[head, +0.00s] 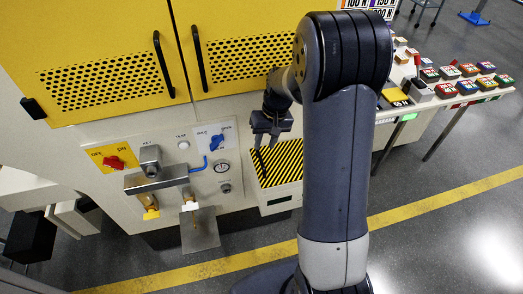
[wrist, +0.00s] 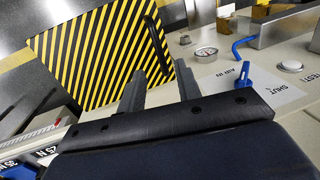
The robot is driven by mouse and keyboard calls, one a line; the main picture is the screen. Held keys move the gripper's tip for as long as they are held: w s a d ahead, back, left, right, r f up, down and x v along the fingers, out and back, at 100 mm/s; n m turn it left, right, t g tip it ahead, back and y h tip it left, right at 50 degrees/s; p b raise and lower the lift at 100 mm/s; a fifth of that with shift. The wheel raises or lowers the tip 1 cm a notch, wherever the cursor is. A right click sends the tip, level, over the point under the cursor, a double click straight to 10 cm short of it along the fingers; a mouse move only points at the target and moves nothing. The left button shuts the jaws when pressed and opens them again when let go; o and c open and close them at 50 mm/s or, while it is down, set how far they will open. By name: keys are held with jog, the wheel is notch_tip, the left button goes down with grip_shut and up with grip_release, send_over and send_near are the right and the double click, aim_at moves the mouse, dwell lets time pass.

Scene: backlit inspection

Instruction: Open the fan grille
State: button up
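A yellow-and-black striped panel (head: 280,163) with a slim black handle (head: 258,161) is low on the machine front; it may be the fan grille, but no label shows. In the wrist view the panel (wrist: 85,50) fills the upper left, and its handle (wrist: 157,46) is near its right edge. My gripper (head: 264,143) is just above the panel in the head view. In the wrist view my gripper (wrist: 157,76) has its two fingers apart with nothing between them. The handle is beyond the fingertips; the exact gap cannot be told.
Two perforated yellow doors (head: 105,78) (head: 248,57) with black handles are above. Left of the striped panel are a blue knob (head: 216,142), a gauge (head: 221,168), a blue hose (head: 198,167) and a protruding metal bar (head: 157,179). A bench with coloured blocks (head: 468,87) is right.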

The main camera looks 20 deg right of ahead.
aim_at(261, 158)
jog(key=f, duration=0.2)
jog(key=a+f, duration=0.1)
jog(key=f, duration=0.2)
jog(key=shift+f, duration=0.35)
jog(key=shift+c, duration=0.2)
grip_shut()
